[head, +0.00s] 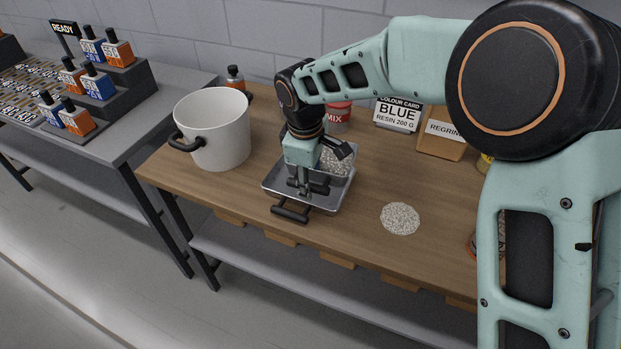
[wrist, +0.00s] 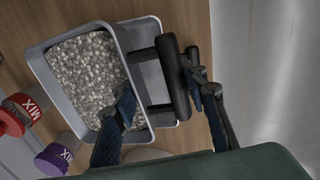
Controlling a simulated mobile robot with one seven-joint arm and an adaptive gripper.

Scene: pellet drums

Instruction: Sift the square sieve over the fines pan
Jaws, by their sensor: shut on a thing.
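The square sieve (head: 337,163) is full of pale grey pellets and sits over the fines pan (head: 275,184), a shallow grey metal tray on the wooden bench. In the wrist view the sieve (wrist: 122,38) shows its pellets, with the pan (wrist: 163,117) partly hidden underneath. My gripper (head: 304,188) is above the front of the pan, shut on the sieve's dark handle (wrist: 172,82). I cannot tell whether the sieve touches the pan. A black handle (head: 290,213) projects from the pan's front.
A white pot (head: 212,135) stands left of the pan. A red MIX tub (head: 338,118), a BLUE colour card (head: 397,114) and a REGRIND box (head: 443,143) stand behind. A pellet patch (head: 400,218) lies right. Bare bench separates it from the pan.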

